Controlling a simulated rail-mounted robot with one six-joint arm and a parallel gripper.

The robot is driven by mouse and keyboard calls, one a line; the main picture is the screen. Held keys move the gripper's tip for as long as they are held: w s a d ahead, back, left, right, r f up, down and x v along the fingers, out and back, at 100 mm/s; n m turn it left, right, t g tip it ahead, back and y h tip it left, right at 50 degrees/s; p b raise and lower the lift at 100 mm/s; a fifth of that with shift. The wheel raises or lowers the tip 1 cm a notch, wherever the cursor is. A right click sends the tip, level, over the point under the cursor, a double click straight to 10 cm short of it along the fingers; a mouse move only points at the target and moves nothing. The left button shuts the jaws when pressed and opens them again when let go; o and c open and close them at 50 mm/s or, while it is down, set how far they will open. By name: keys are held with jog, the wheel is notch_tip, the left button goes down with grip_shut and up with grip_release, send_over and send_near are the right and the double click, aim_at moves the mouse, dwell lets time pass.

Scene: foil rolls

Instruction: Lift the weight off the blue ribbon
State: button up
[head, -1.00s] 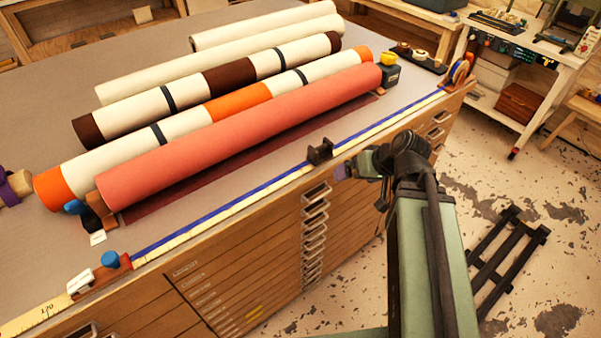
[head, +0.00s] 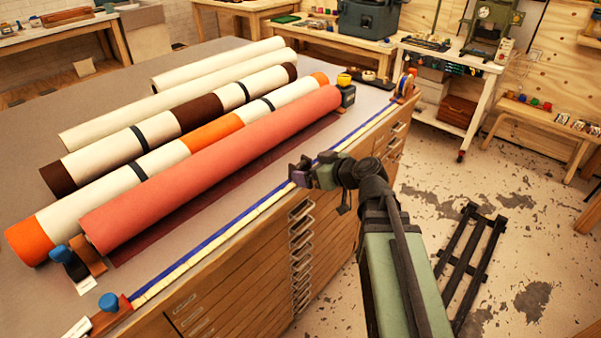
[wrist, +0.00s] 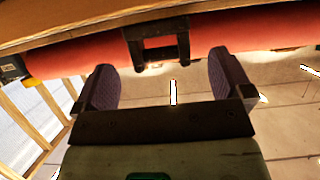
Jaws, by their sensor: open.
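The blue ribbon (head: 224,226) runs along the table's front edge beside a pale measuring strip. The weight (head: 297,165), a small dark block, sits over the ribbon near the middle of its length, partly hidden by my gripper (head: 304,176). In the wrist view the weight (wrist: 158,43) shows as a dark, frame-like shape with an upright handle. It lies ahead of and between the two purple-padded fingers of my gripper (wrist: 165,78). The fingers are wide apart and the gap between them looks empty. The ribbon cannot be made out in the wrist view.
A coral-red roll (head: 215,165) lies behind the ribbon, with several striped and cream rolls beyond. A blue-knobbed block (head: 110,305) stands at the ribbon's near end, and a reel (head: 404,84) at its far end. Drawers fill the table's front. A black rack (head: 466,262) lies on the floor.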

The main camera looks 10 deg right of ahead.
aim_at(303, 167)
jog(key=x, duration=0.3)
jog(key=shift+w+a+f+b, duration=0.2)
jog(key=shift+w+f+b, duration=0.1)
jog(key=shift+b, duration=0.1)
jog(key=shift+r, duration=0.15)
jog(key=c, duration=1.4)
